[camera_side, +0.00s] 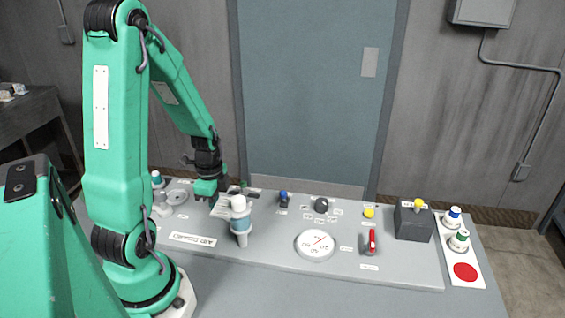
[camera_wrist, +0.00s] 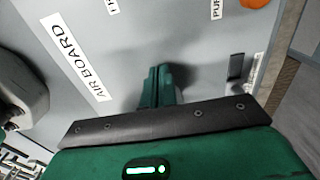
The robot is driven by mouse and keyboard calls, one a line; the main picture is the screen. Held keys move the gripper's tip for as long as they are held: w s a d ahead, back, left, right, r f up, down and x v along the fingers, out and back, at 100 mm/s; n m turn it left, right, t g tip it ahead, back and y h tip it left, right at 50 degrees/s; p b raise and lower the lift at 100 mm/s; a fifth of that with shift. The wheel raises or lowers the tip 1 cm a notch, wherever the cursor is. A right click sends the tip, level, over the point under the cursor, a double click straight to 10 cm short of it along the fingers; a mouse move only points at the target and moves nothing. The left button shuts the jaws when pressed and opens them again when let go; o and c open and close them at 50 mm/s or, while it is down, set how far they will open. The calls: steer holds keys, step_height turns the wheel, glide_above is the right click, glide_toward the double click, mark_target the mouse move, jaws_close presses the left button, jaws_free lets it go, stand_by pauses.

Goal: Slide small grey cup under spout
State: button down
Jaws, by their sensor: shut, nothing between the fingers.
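My gripper (camera_side: 210,199) hangs low over the left part of the grey panel, with its fingers together and empty. In the wrist view the closed green fingers (camera_wrist: 160,72) point at the bare panel surface. A small grey round piece (camera_side: 177,197) sits left of my gripper; it may be the grey cup, but it is too small to be sure. A pale grey fitting (camera_side: 161,207) stands beside it, partly hidden by my arm; I cannot tell whether it is the spout. A rounded grey body (camera_wrist: 22,95) shows at the left edge of the wrist view.
A white and light-blue cylinder (camera_side: 240,219) stands close to the right of my gripper. The panel's front strip is mostly clear.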

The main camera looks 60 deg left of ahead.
steer(key=shift+s+a, duration=0.95)
steer(key=shift+s+a+r, duration=0.1)
steer(key=shift+a+r, duration=0.05)
steer(key=shift+r, duration=0.1)
step_height(320, 180, up, 10)
steer(key=shift+f, duration=0.25)
steer(key=c, duration=1.6)
jaws_free()
steer(key=shift+o, duration=0.3)
steer(key=shift+w, duration=0.25)
steer(key=w+d+f, duration=0.2)
steer(key=w+d, duration=0.2)
steer(key=w, duration=0.2)
steer(key=shift+w+n+g, duration=0.25)
steer(key=shift+n+g, duration=0.05)
steer(key=shift+f, duration=0.2)
